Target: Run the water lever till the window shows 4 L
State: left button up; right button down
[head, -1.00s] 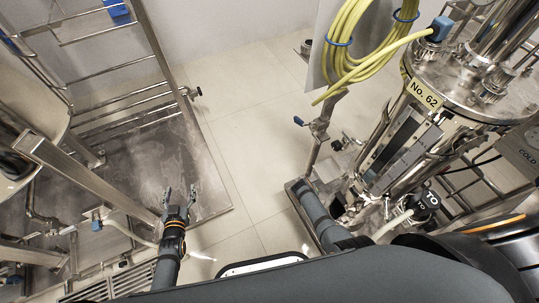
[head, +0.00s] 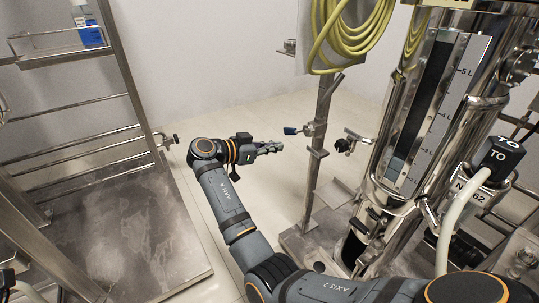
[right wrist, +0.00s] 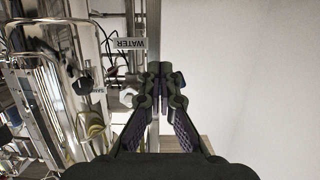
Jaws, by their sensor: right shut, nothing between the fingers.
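The lever with a blue handle (head: 291,130) sits on a thin metal post. My right gripper (head: 280,147) is shut and empty, just below and left of the blue handle in the head view; I cannot tell whether they touch. The window (head: 433,85) is a dark upright strip beside a scale (head: 455,95) marked 5 L, 4 L and 3 L. A paler blue-grey band (head: 395,168) fills its bottom, with its top near the 3 L mark.
A steel vessel (head: 495,85) carries the window. A coiled yellow hose (head: 350,35) hangs above the post. Another small valve with a dark knob (head: 343,146) is between post and vessel. A steel rack (head: 130,70) stands left. The floor behind my gripper is clear.

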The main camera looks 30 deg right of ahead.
jog(key=x, duration=0.6)
jog(key=shift+d+f+b, duration=0.2)
jog(key=shift+d+b, duration=0.15)
jog(key=shift+b, duration=0.1)
dwell(7.0)
